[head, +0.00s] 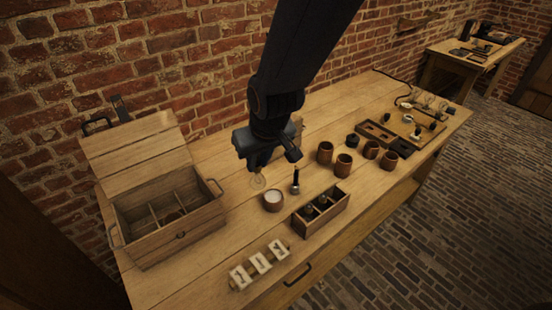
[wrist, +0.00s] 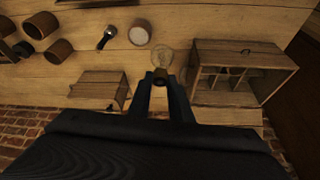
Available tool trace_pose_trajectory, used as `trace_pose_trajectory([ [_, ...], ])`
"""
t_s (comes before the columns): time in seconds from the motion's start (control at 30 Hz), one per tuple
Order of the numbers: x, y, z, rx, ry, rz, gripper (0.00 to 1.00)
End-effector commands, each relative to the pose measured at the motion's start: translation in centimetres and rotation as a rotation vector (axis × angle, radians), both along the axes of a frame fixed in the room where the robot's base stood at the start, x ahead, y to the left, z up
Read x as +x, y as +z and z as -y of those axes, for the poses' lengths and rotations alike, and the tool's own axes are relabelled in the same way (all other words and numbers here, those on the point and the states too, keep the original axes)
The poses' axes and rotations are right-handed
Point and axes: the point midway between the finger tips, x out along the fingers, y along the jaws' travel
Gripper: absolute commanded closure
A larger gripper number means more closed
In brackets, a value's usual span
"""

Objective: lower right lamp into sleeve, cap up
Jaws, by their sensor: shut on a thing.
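My gripper (head: 260,160) is shut on a clear glass lamp (head: 258,182), and its glass bulb hangs down below the fingers. In the wrist view the bulb (wrist: 163,56) shows just beyond my fingertips (wrist: 160,76); the fingers hide its cap end. The lamp is above the bench, to the right of an open wooden box (head: 180,236) with dividers inside. The box also shows in the wrist view (wrist: 245,56), to the right of the lamp. Its compartments look mostly empty, with something small and dark in one. I cannot tell which compartment is the sleeve.
A cup with white contents (head: 273,206) and a dark-handled tool (head: 296,180) stand near the lamp. A small crate with dark jars (head: 336,215), a row of white plates (head: 260,263) and several brown cups (head: 325,152) are on the bench (head: 205,268). The box lid (head: 140,150) stands open.

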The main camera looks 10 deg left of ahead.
Motion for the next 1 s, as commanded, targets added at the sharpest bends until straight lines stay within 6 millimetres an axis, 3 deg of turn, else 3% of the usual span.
trace_pose_trajectory([
  [1.0, -8.4, -1.3, -16.4, 0.001, 0.001, 0.0, 1.0],
])
